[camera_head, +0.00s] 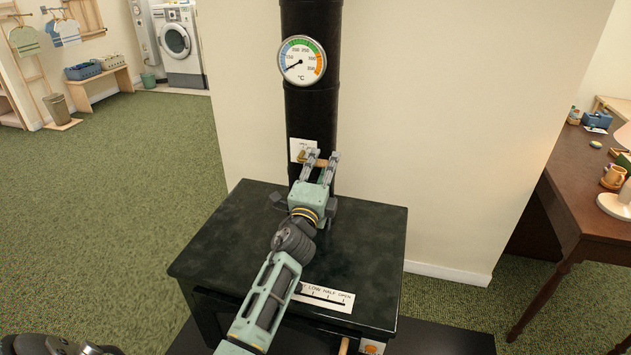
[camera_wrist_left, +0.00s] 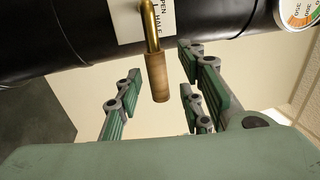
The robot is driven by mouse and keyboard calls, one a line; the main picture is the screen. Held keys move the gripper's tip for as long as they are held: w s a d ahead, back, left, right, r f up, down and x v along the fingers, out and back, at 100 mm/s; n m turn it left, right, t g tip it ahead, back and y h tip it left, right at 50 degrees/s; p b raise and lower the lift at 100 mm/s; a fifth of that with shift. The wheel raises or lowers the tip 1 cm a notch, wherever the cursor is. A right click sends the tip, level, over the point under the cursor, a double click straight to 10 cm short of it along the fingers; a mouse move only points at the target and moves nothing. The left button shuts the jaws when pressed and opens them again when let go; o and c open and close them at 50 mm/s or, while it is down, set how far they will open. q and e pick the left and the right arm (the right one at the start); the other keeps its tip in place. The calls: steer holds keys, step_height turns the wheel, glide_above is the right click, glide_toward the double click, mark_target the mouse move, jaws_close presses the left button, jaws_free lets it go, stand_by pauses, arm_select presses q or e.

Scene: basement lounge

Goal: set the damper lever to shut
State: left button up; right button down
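The damper lever is a brass rod with a wooden handle (camera_wrist_left: 158,78) on the black stove pipe (camera_head: 311,110). In the left wrist view it crosses a white label plate (camera_wrist_left: 130,20) reading "OPEN" and "HALF"; the shut mark is not visible. My left gripper (camera_head: 321,158) is at the pipe with its fingers apart. In the left wrist view the handle lies between the open finger pairs (camera_wrist_left: 160,98), with gaps on both sides. In the head view the label plate (camera_head: 300,147) is partly hidden by the fingers. My right gripper is not in view.
The dark stove top (camera_head: 365,235) lies under my left arm. A round thermometer (camera_head: 302,62) sits above on the pipe. A wooden desk (camera_head: 575,185) stands right; green carpet is clear at left.

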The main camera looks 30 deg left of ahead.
arm_select(q)
steer(key=v, duration=1)
steer(key=shift+s, duration=0.35)
steer(key=shift+d+r, duration=0.1)
